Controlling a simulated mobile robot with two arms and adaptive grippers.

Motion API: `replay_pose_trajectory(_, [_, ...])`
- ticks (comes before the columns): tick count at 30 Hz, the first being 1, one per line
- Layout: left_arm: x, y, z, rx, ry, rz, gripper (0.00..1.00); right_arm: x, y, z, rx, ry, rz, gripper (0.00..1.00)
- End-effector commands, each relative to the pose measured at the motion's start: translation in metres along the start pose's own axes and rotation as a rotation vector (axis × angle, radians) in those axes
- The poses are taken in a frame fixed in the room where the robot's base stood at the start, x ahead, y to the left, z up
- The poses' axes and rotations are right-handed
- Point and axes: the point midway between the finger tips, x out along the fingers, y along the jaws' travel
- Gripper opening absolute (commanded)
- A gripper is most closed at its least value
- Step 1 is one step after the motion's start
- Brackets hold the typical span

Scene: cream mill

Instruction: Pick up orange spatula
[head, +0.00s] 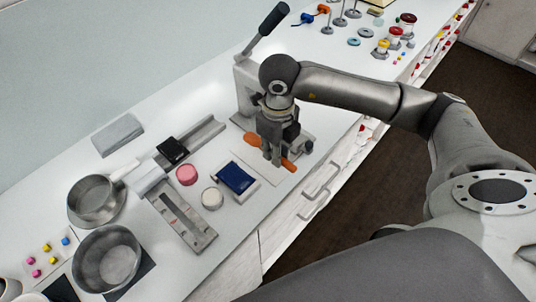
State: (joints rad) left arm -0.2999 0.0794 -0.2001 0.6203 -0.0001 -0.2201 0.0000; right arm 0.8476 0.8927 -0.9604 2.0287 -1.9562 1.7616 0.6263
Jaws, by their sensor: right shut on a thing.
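The orange spatula (253,141) lies low over a pale mat on the white counter, in the middle of the head view. Orange parts of it show on both sides of my right gripper (272,160). The right gripper points down and is shut on the spatula; its fingers hide the spatula's middle. I cannot tell whether the spatula touches the mat. My left gripper is not in view.
A dark blue box (236,178) lies close left of the gripper. A grey lever press (247,88) stands just behind. A pink round piece (187,175), a white round piece (212,198) and metal pans (106,258) are further left. The counter's front edge is close to the right.

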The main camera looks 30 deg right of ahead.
Motion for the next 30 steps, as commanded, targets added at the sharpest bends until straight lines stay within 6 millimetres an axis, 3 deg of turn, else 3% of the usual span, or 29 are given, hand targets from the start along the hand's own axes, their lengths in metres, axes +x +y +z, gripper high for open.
replay_pose_trajectory(15, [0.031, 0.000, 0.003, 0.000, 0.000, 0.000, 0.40, -0.033, 0.011, -0.074, -0.001, -0.002, -0.002, 0.00])
replay_pose_trajectory(21, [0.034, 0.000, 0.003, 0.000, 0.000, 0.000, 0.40, -0.041, 0.013, -0.088, -0.001, 0.000, -0.001, 0.00])
replay_pose_trajectory(30, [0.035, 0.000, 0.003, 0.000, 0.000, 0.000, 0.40, -0.043, 0.013, -0.092, 0.001, 0.000, -0.001, 0.00])
